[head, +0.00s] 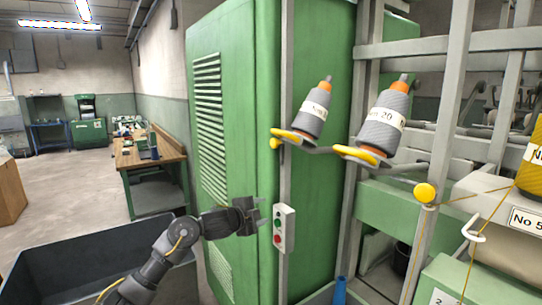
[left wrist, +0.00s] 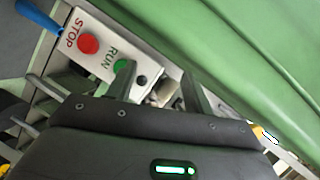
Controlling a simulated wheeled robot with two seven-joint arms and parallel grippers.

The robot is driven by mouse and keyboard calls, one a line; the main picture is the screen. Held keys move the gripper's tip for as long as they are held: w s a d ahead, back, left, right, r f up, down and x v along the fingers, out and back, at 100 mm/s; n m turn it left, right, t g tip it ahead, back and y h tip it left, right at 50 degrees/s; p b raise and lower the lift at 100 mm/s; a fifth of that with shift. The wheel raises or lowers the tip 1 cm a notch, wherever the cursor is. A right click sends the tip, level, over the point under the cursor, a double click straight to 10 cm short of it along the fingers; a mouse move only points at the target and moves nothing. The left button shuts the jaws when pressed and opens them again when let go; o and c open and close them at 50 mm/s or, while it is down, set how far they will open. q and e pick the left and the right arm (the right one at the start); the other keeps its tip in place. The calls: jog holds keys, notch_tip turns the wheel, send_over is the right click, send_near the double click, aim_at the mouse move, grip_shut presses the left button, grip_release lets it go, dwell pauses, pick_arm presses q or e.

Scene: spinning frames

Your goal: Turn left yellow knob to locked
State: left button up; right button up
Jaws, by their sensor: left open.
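A small round yellow knob (head: 275,143) sits at the left end of the left bobbin's holder, beside a yellow disc (head: 297,136). Another round yellow knob (head: 425,193) is on the frame post to the right. My left gripper (head: 262,214) is open and empty, below the left knob and close to the left of a grey button box (head: 284,228). In the left wrist view, the fingers of my left gripper (left wrist: 158,80) stand apart in front of the box (left wrist: 100,50), with its red STOP and green RUN buttons. I cannot read any locked mark. My right gripper does not show.
A tall green cabinet (head: 235,100) stands behind my left arm. Two grey bobbins, the left one (head: 313,108) and the right one (head: 385,118), lean on holders. A blue object (head: 340,290) is below. Open floor (head: 75,185) lies at the left.

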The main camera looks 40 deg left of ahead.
aim_at(273, 144)
pick_arm(q)
jog(key=s+d+r+m+t+p, duration=0.1)
jog(key=s+r+m+p, duration=0.15)
jog(key=r, duration=0.75)
jog(key=s+r+m+t+p, duration=0.1)
jog(key=s+r+t, duration=0.15)
jog(key=r, duration=0.85)
jog(key=shift+g+y, duration=0.35)
jog(key=shift+y, duration=0.05)
jog(key=w+p, duration=0.1)
jog(key=w, duration=0.2)
jog(key=w+p, duration=0.1)
jog(key=w, duration=0.2)
jog(key=w+p, duration=0.1)
jog(key=w, duration=0.2)
jog(key=shift+a+r, duration=0.15)
jog(key=shift+a, duration=0.15)
jog(key=shift+w+a, duration=0.1)
jog(key=shift+w, duration=0.55)
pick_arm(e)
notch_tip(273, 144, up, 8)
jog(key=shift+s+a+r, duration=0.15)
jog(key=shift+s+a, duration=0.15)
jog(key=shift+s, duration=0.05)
pick_arm(q)
jog(key=shift+c, duration=0.3)
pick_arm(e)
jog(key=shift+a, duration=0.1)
